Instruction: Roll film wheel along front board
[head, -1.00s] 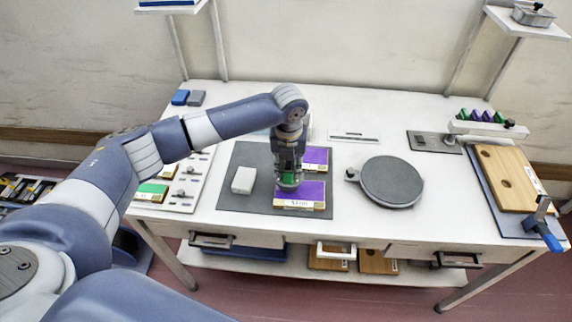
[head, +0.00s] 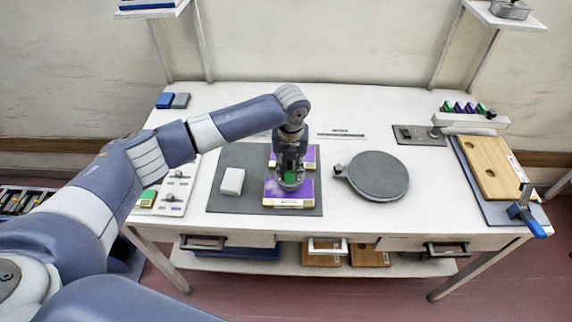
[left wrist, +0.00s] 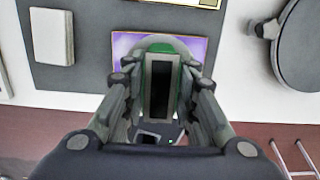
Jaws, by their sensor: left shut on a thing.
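My left gripper (head: 291,182) is over the front purple board (head: 301,194) on the dark grey mat (head: 225,194). It is shut on the green film wheel (left wrist: 160,47), whose round end shows between the fingers in the left wrist view. A second purple board (head: 309,157) lies behind, partly hidden by the gripper. My right gripper does not show.
A white block (head: 232,181) lies on the mat at left. A round grey disc (head: 379,176) stands right of the mat. Bare white table lies between mat and disc.

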